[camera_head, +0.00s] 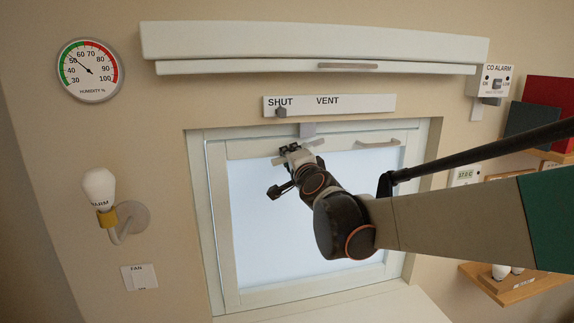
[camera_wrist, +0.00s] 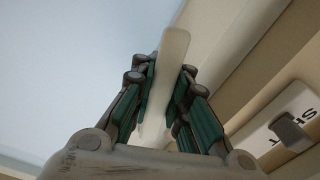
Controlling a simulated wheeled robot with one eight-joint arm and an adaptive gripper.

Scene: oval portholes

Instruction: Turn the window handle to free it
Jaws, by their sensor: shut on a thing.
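The window (camera_head: 215,180) is a pale-framed pane set in the wall, and its frame appears closed. The window handle (camera_wrist: 174,48) is a pale, rounded bar that runs between my gripper's fingers in the wrist view.
Above the window, a SHUT/VENT strip (camera_head: 350,104) has its grey knob (camera_head: 281,112) at SHUT. A grey block (camera_head: 308,130) sits on the top frame. A second pale bar (camera_head: 378,142) is to the right. A lamp (camera_head: 100,190) stands out at left.

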